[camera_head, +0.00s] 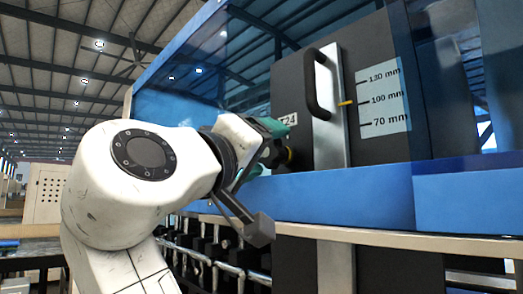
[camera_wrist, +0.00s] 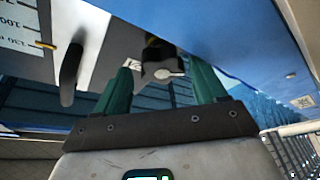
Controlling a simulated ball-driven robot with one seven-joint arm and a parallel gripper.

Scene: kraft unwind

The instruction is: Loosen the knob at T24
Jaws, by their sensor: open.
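The T24 label (camera_head: 287,120) is a white plate on a dark grey panel, partly covered by my gripper in the head view. Just below it is a dark knob with a yellow part (camera_head: 288,155). In the wrist view the knob (camera_wrist: 161,66) shows as a black lobed shape with a pale bar across its face. My gripper (camera_wrist: 160,72) is open, with one green finger on each side of the knob. A gap shows between each finger and the knob there. The head view shows my gripper (camera_head: 272,150) at the panel, its fingers partly hidden; contact cannot be told.
A black handle (camera_head: 318,85) stands out on a metal strip right of the label. A yellow pointer (camera_head: 346,103) sits near the 100 mm mark of a scale (camera_head: 384,98). A blue ledge (camera_head: 340,200) runs below the panel. Tinted blue guarding (camera_head: 190,75) is on the upper left.

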